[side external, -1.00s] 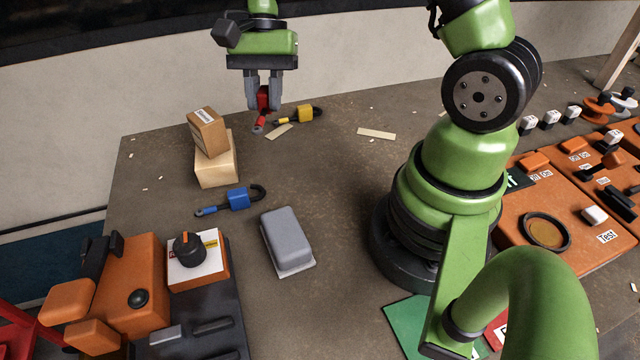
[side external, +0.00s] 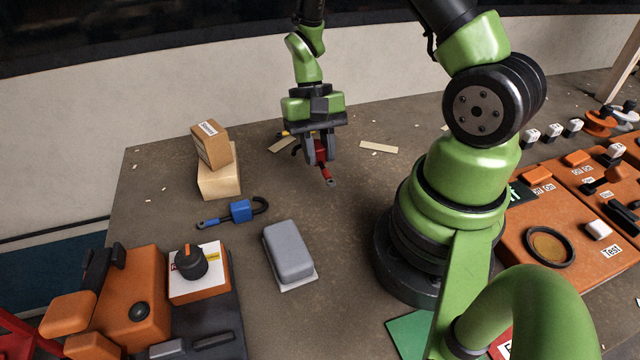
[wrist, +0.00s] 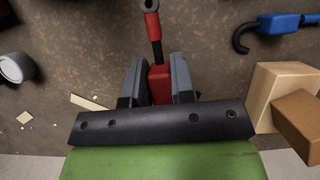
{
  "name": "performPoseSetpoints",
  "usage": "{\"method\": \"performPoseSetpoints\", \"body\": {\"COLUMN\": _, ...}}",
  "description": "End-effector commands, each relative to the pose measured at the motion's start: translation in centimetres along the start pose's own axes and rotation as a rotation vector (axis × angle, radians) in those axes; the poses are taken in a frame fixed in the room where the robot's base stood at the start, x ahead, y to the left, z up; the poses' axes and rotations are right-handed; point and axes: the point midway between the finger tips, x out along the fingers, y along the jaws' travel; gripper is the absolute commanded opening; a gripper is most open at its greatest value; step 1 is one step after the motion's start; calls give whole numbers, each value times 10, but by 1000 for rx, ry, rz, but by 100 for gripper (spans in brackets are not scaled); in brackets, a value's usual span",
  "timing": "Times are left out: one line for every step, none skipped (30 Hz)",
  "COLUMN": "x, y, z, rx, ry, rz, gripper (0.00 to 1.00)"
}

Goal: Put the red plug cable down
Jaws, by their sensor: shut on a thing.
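The red plug cable (side external: 321,152) is between the fingers of my gripper (side external: 319,158) in the side view. Its short dark lead and red end hang out toward the lower right. In the wrist view the red plug block (wrist: 159,80) is clamped between the two grey fingers (wrist: 158,88), with the red end and its ring pointing to the top edge. My gripper is shut on it. The cable appears held close over the table; I cannot tell whether it touches the surface.
The blue plug cable (side external: 240,211) and grey box (side external: 288,252) lie nearer the camera. Stacked boxes (side external: 218,182) stand to the left. The yellow plug is mostly hidden behind my gripper. Wood strips (side external: 379,147) lie nearby. Bare table lies between gripper and grey box.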

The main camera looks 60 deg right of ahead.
Motion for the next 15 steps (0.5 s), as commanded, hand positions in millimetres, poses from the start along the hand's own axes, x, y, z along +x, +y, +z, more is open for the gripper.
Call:
{"method": "performPoseSetpoints", "body": {"x": 9, "y": 0, "z": -3, "rx": 1, "ry": -5, "rz": 1, "gripper": 0}}
{"method": "performPoseSetpoints", "body": {"x": 13, "y": 0, "z": -5, "rx": 1, "ry": -3, "rz": 2, "gripper": 0}}
{"method": "performPoseSetpoints", "body": {"x": 17, "y": 0, "z": -6, "rx": 2, "ry": -2, "rz": 1, "gripper": 0}}
{"method": "performPoseSetpoints", "body": {"x": 19, "y": 0, "z": -8, "rx": 1, "ry": -1, "rz": 0, "gripper": 0}}
{"method": "performPoseSetpoints", "body": {"x": 21, "y": 0, "z": -8, "rx": 1, "ry": -1, "rz": 0, "gripper": 0}}
{"method": "performPoseSetpoints", "body": {"x": 23, "y": 0, "z": -10, "rx": 1, "ry": 0, "rz": 0, "gripper": 0}}
{"method": "performPoseSetpoints", "body": {"x": 26, "y": 0, "z": -11, "rx": 1, "ry": 0, "rz": 0, "gripper": 0}}
{"method": "performPoseSetpoints", "body": {"x": 30, "y": 0, "z": -12, "rx": 1, "ry": -1, "rz": 0, "gripper": 0}}
{"method": "performPoseSetpoints", "body": {"x": 36, "y": 0, "z": -14, "rx": 2, "ry": -2, "rz": 0, "gripper": 0}}
{"method": "performPoseSetpoints", "body": {"x": 40, "y": 0, "z": -16, "rx": 1, "ry": -2, "rz": 1, "gripper": 0}}
{"method": "performPoseSetpoints", "body": {"x": 44, "y": 0, "z": -18, "rx": 1, "ry": -2, "rz": 1, "gripper": 0}}
{"method": "performPoseSetpoints", "body": {"x": 50, "y": 0, "z": -20, "rx": 1, "ry": -1, "rz": 0, "gripper": 0}}
{"method": "performPoseSetpoints", "body": {"x": 53, "y": 0, "z": -22, "rx": 1, "ry": 0, "rz": 0, "gripper": 0}}
{"method": "performPoseSetpoints", "body": {"x": 56, "y": 0, "z": -23, "rx": 1, "ry": 0, "rz": 0, "gripper": 0}}
{"method": "performPoseSetpoints", "body": {"x": 58, "y": 0, "z": -24, "rx": 0, "ry": 1, "rz": 0, "gripper": 0}}
